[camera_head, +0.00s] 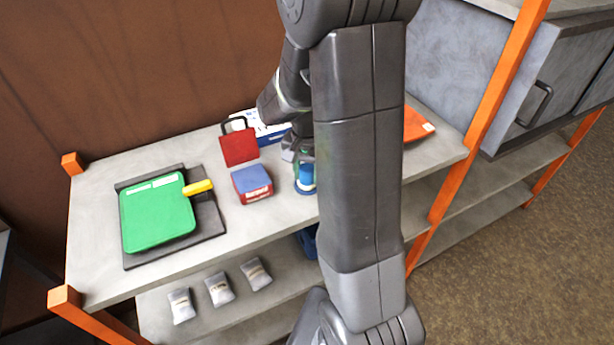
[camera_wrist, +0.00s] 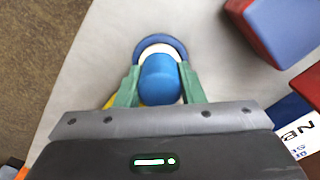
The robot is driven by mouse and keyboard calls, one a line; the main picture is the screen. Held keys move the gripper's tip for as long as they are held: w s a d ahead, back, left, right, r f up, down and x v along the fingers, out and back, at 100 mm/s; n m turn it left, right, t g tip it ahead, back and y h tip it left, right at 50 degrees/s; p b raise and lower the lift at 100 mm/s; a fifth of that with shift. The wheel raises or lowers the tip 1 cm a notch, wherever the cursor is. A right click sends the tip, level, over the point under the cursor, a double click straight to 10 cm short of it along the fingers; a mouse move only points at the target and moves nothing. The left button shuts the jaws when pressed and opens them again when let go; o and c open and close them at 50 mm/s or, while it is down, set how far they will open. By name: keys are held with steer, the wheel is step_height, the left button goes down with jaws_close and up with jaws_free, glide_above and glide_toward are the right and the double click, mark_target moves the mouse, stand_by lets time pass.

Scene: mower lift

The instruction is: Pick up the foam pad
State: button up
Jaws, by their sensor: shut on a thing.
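The foam pad appears to be the round piece with a blue knob (camera_wrist: 159,80), a white disc and a dark blue rim; no other thing in view fits better. In the head view the foam pad (camera_head: 306,178) stands upright at the shelf's front edge, partly behind my arm. My gripper (camera_wrist: 158,88) has its green fingers on either side of the blue knob and is shut on it. In the head view my gripper is mostly hidden by my arm. I cannot tell whether the pad's rim still touches the shelf.
The grey shelf top (camera_head: 100,210) holds a green case (camera_head: 157,213) with a yellow handle on a dark mat, a blue-and-red box (camera_head: 252,184), a red piece with a dark handle (camera_head: 239,146) and an orange item (camera_head: 417,124). Orange posts (camera_head: 500,85) frame the shelf. Small pouches (camera_head: 219,289) lie below.

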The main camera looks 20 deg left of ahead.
mark_target(307, 167)
step_height(307, 167, up, 10)
steer(key=shift+r+b, duration=0.1)
steer(key=shift+b, duration=0.45)
steer(key=o, duration=0.4)
steer(key=shift+c, duration=1.4)
